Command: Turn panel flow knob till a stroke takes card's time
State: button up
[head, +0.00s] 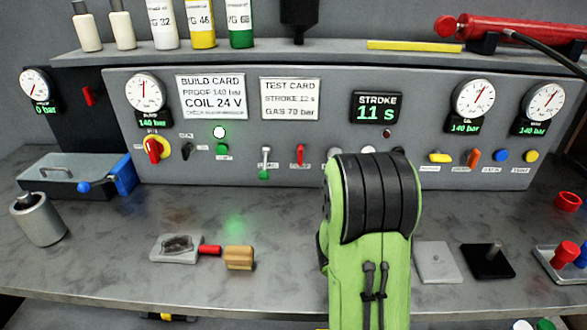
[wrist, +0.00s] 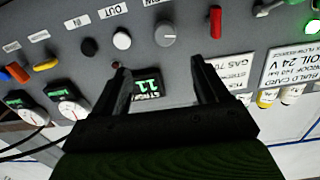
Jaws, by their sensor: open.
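The test card (head: 290,99) on the panel reads STROKE 12 s and GAS 70 bar. The stroke display (head: 376,107) reads 11 s. In the wrist view, which is upside down, a round grey knob (wrist: 165,33) with a pale pointer mark sits on the panel; I cannot read its label. My gripper (wrist: 160,66) is open and empty, its fingers spread in front of the panel. The stroke display (wrist: 148,87) shows between them, and the knob lies beyond the fingertips, apart from them. In the head view my arm hides the gripper and most of the knob area.
Beside the knob are a white button (wrist: 122,40) and a black button (wrist: 88,47). A red switch (wrist: 215,22) is on its other side. The build card (head: 211,97) and gauges (head: 473,98) are on the panel.

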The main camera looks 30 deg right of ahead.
jog(key=p+x, duration=1.5)
jog(key=shift+w+a, duration=0.15)
jog(key=shift+w, duration=0.45)
jog(key=shift+c, duration=0.5)
